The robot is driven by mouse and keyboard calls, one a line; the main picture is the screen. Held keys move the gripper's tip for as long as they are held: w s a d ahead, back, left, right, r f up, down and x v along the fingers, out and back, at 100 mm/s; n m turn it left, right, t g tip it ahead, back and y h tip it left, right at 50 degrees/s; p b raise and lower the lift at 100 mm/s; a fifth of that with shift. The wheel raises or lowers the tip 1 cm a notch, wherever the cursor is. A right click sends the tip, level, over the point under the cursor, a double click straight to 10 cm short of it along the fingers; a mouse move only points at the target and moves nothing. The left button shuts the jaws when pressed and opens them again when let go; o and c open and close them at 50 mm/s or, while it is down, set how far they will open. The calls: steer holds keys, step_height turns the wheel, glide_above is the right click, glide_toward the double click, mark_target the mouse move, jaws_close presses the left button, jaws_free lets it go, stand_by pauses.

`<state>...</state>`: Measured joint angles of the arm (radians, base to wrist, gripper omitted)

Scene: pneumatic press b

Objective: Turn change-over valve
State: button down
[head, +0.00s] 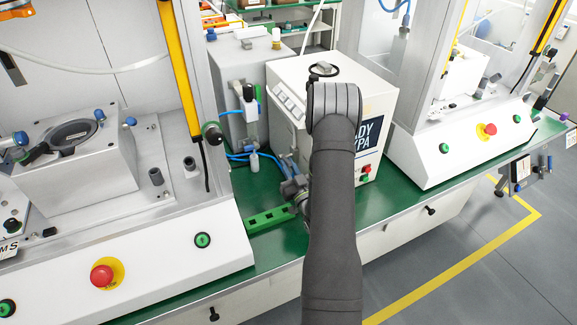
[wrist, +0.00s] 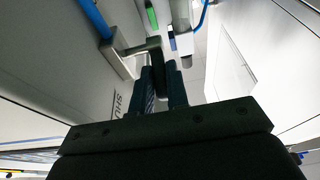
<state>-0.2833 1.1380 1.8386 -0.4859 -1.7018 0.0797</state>
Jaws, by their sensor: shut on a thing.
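In the wrist view, the change-over valve's dark lever (wrist: 155,46) reaches from a grey fitting on the pale wall down between my fingers. My gripper (wrist: 163,84) is shut on this lever, one dark finger on each side of it. Part of a label reading "SHU" (wrist: 117,103) shows on the wall beside the fingers. In the head view, my arm covers much of the middle, and my gripper (head: 294,187) shows only partly at the left edge of the arm, low beside the white cabinet (head: 380,100). The valve itself cannot be made out clearly there.
A grey unit (head: 232,75) with a regulator (head: 250,103) and blue tubes (head: 238,157) stands left of the cabinet. A green slotted block (head: 268,218) lies near the table's front edge. White press stations with red stop buttons (head: 102,275) stand on both sides.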

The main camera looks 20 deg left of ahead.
steer(key=c, duration=1.4)
jaws_free()
steer(key=v, duration=1.7)
steer(key=shift+d, duration=0.15)
steer(key=shift+s, duration=0.1)
